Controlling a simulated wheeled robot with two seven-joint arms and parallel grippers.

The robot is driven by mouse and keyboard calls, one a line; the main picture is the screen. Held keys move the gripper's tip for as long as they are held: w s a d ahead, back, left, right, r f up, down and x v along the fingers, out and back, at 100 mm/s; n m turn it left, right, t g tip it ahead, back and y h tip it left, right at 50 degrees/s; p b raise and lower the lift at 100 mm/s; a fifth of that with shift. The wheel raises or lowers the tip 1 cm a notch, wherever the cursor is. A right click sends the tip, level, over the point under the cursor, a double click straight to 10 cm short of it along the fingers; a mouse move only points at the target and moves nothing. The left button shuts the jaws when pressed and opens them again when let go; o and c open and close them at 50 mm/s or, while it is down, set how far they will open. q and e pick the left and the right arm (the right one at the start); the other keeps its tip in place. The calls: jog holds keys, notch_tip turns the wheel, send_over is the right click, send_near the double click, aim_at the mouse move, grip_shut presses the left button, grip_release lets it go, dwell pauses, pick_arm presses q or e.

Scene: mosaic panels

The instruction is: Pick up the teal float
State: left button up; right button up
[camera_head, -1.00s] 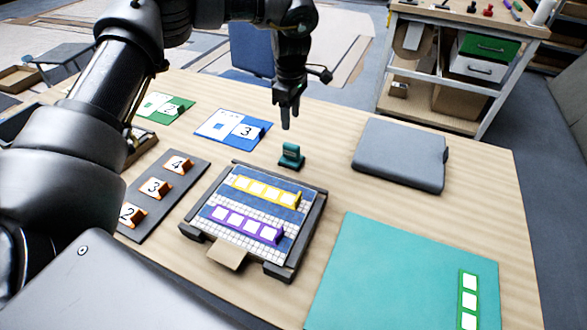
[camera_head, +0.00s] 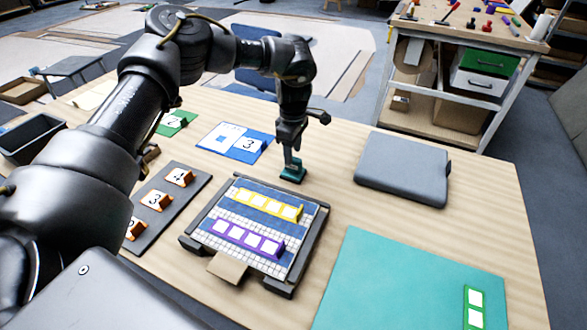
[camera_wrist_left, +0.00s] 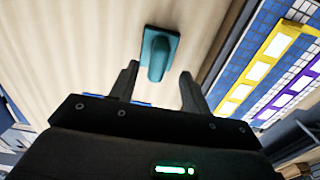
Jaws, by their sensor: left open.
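The teal float (camera_head: 293,172) stands on the wooden table just behind the framed mosaic panel. My left gripper (camera_head: 289,152) points down right over the float, and its fingers hide part of the float's top in the head view. In the left wrist view the float (camera_wrist_left: 159,53) lies ahead of the two fingertips (camera_wrist_left: 158,80), roughly centred between them. The fingers are apart and empty there, with the handle's near end close to the gap. My right gripper is not in view.
The mosaic panel (camera_head: 187,243) holds a yellow and a purple tile strip. A grey closed case (camera_head: 403,168) lies to the right, a teal mat (camera_head: 395,285) at front right. Number cards (camera_head: 245,155) lie at left. Bare table surrounds the float's right side.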

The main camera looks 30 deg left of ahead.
aim_at(293, 167)
pick_arm(q)
jog(key=f, duration=0.3)
jog(key=shift+w+f+p, duration=0.2)
jog(key=shift+f+p, duration=0.2)
jog(key=shift+f, duration=0.25)
jog(key=c, duration=1)
grip_shut()
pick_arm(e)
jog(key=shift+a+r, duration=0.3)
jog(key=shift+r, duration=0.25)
